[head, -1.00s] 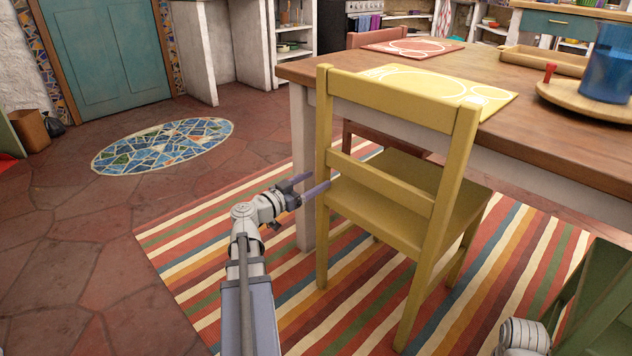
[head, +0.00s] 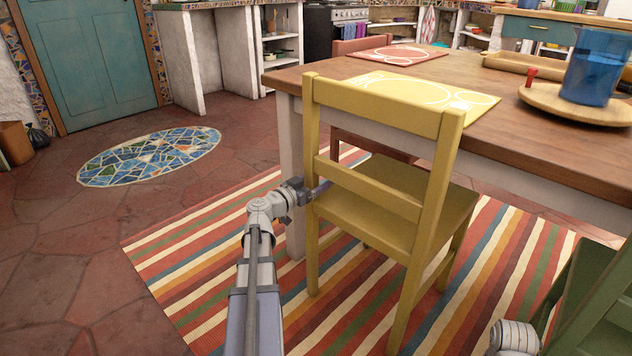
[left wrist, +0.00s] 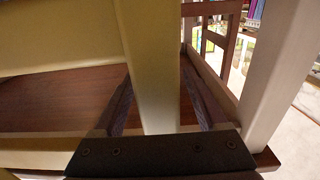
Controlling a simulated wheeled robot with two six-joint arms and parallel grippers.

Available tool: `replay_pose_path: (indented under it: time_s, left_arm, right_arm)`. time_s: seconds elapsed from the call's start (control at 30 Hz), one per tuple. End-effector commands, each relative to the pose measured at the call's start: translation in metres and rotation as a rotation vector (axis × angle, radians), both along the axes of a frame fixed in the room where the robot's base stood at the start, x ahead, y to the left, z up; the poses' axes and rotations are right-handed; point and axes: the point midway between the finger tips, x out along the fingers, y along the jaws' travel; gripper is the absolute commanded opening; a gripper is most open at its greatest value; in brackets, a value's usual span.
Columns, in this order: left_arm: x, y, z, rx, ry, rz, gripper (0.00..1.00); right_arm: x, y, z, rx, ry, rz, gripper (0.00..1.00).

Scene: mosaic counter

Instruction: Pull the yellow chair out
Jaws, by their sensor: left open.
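The yellow chair (head: 385,205) stands upright at the near side of the wooden table (head: 455,113), its back toward me. My left gripper (head: 318,190) is at the chair's left back post, near seat height. In the left wrist view, the yellow post (left wrist: 152,70) stands between the two open fingers of the gripper (left wrist: 158,105), with gaps showing beside it. Part of the gripper is hidden behind the post in the head view. My right gripper is out of view; only a piece of my right arm shows at the bottom right.
A green chair (head: 590,290) stands close at the lower right. A white table leg (head: 291,160) is just left of the yellow chair. The striped rug (head: 215,255) and the stone floor (head: 60,270) are clear at left.

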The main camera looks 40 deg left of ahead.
Motion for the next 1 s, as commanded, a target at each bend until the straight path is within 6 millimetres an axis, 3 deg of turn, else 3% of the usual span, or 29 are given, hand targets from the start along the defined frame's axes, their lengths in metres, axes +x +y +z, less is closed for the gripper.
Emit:
replay_pose_path:
  time_s: [0.23,0.87,1.0]
  left_arm:
    - [0.0000,0.0000,0.0000,0.000,0.000,0.000,0.74]
    - [-0.0002,0.0001,0.0000,0.000,0.000,0.000,0.03]
    - [-0.0002,0.0000,0.0000,0.000,0.000,0.000,0.00]
  right_arm:
    - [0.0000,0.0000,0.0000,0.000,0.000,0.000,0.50]
    - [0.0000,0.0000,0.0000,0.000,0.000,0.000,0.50]
    - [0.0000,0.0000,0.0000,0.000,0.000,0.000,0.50]
